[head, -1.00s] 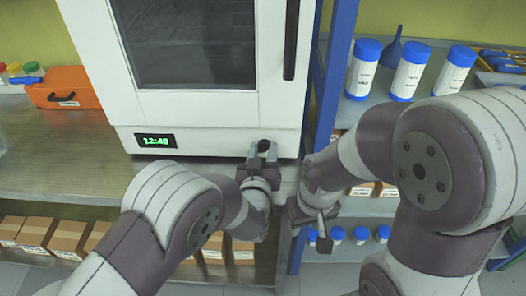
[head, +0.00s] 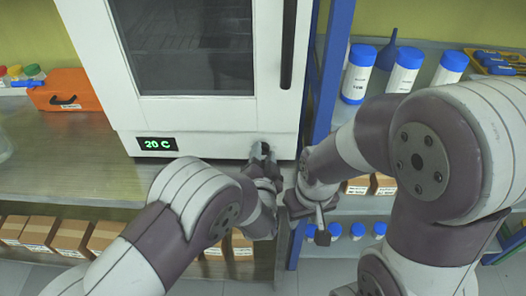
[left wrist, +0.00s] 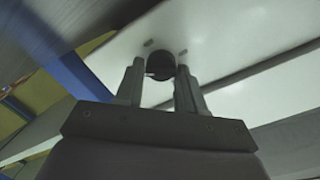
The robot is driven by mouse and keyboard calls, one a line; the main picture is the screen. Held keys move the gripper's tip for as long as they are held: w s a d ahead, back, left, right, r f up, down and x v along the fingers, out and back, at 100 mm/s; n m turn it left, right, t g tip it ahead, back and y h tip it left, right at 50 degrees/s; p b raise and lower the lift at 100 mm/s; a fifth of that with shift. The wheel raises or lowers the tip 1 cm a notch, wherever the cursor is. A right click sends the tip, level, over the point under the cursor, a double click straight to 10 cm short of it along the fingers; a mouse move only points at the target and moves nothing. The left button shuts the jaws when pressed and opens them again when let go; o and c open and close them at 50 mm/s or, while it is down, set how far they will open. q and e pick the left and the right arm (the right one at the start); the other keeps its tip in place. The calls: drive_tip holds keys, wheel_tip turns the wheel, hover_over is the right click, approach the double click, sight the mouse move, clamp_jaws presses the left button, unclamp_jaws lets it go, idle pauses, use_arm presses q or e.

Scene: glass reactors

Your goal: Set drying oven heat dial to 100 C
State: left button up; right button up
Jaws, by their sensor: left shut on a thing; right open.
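The white drying oven (head: 205,115) stands on the bench, with its dark window door above. Its green display (head: 158,144) reads "20 C". The dark round heat dial (left wrist: 160,66) is at the lower right of the oven front. My left gripper (head: 262,155) is at the dial. In the left wrist view its two fingers (left wrist: 159,78) are shut on the dial, one on each side. The dial's markings are hidden. My right gripper (head: 320,232) is open and empty, in front of the blue shelf post, apart from the oven.
A blue shelf post (head: 322,95) stands right of the oven. White bottles with blue caps (head: 402,72) stand on the shelf at right. An orange case (head: 65,90) lies on the bench at left. Cardboard boxes (head: 72,236) sit below the bench.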

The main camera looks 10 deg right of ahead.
use_arm(q)
drive_tip(key=m+p, duration=0.1)
drive_tip(key=m, duration=0.2)
drive_tip(key=m+y+p, duration=0.1)
drive_tip(key=m, duration=0.1)
drive_tip(key=shift+d+r+m+t, duration=0.1)
drive_tip(key=shift+r+m+t, duration=0.05)
drive_tip(key=shift+m+t, duration=0.2)
drive_tip(key=m+p, duration=0.2)
drive_tip(key=m, duration=0.2)
drive_tip(key=shift+d+m+y, duration=0.1)
drive_tip(key=shift+m+y, duration=0.2)
drive_tip(key=shift+m, duration=0.05)
drive_tip(key=shift+t, duration=0.25)
drive_tip(key=o, duration=1)
drive_tip(key=shift+f, duration=0.2)
